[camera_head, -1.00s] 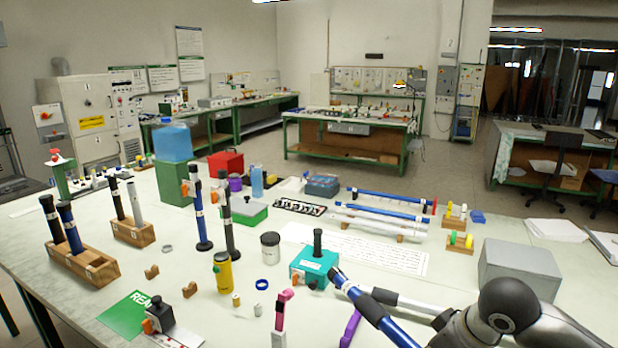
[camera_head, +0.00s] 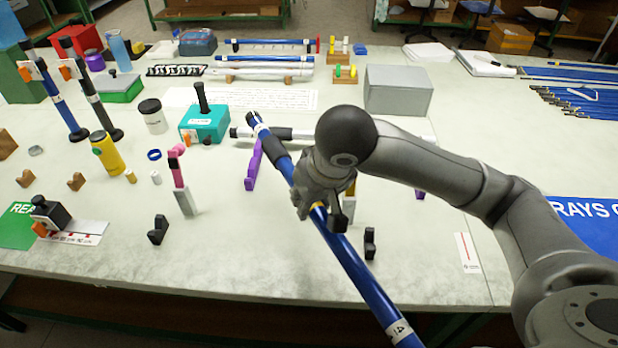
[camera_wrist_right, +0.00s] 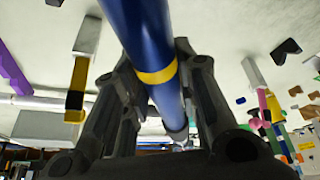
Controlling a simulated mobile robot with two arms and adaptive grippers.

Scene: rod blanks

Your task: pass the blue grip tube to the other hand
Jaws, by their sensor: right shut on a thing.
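The blue grip tube (camera_head: 359,268) has a black section near its far end, a yellow band and white labels. My right gripper (camera_head: 325,207) is shut around it near the yellow band and holds it at a slant above the table. The tube's near end reaches past the table's front edge. In the right wrist view the tube (camera_wrist_right: 143,38) runs between the two fingers of the right gripper (camera_wrist_right: 160,95). My left gripper is not in view.
A black, white and grey rod (camera_head: 290,133) lies behind the tube, near a purple stand (camera_head: 252,165). Black holders (camera_head: 158,230) stand at the front. A teal block (camera_head: 205,124) and a grey box (camera_head: 398,91) are farther back. The table's front middle is mostly clear.

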